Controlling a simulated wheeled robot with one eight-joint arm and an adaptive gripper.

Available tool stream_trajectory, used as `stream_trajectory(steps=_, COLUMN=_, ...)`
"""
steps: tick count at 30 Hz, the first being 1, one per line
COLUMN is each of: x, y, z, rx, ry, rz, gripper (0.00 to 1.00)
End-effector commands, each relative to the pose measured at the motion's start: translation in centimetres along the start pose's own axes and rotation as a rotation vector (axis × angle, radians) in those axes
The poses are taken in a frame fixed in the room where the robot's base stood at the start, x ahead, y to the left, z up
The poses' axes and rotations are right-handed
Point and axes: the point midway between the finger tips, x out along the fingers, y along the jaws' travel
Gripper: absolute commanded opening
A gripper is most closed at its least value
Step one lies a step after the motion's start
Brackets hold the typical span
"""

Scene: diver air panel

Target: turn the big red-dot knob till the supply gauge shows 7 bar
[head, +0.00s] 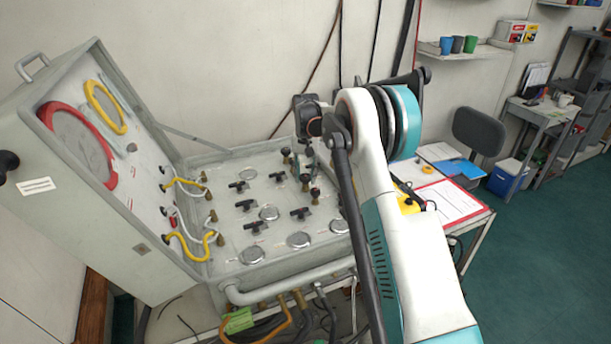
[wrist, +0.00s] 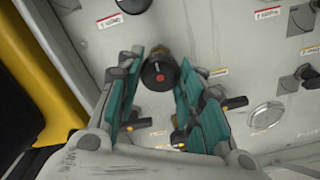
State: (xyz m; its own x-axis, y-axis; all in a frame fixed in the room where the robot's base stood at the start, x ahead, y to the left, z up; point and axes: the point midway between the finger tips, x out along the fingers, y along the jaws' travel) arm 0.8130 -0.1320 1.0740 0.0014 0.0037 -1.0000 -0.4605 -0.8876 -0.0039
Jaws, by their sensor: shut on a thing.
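The big knob (wrist: 157,68), black with a red dot on its face, sits between the two teal-padded fingers of my gripper (wrist: 160,88) in the wrist view. My gripper is shut on it, one pad on each side. In the head view my arm covers much of the knob's area on the panel. Small round gauges (head: 251,255) lie along the panel's front in the head view. One gauge (wrist: 265,116) shows at the right in the wrist view. I cannot tell which is the supply gauge, and no needle or reading is legible.
The grey panel case (head: 228,190) has its lid open at the left, with red-ringed (head: 78,145) and yellow-ringed (head: 106,107) dials. Several black-handled valves (head: 254,227) and yellow hoses (head: 196,250) stand close by. A desk with papers (head: 450,199) is at right.

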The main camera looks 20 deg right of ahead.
Motion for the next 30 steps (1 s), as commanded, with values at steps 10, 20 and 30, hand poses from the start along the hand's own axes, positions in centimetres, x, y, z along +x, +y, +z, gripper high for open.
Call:
stream_trajectory(steps=10, x=-0.02, y=0.01, z=-0.06, rx=0.329, ry=0.004, rz=-0.001, gripper=0.11)
stream_trajectory(steps=20, x=-0.03, y=0.03, z=-0.06, rx=0.642, ry=0.005, rz=-0.002, gripper=0.11)
stream_trajectory(steps=30, x=-0.06, y=0.05, z=-0.05, rx=0.928, ry=0.006, rz=-0.002, gripper=0.11)
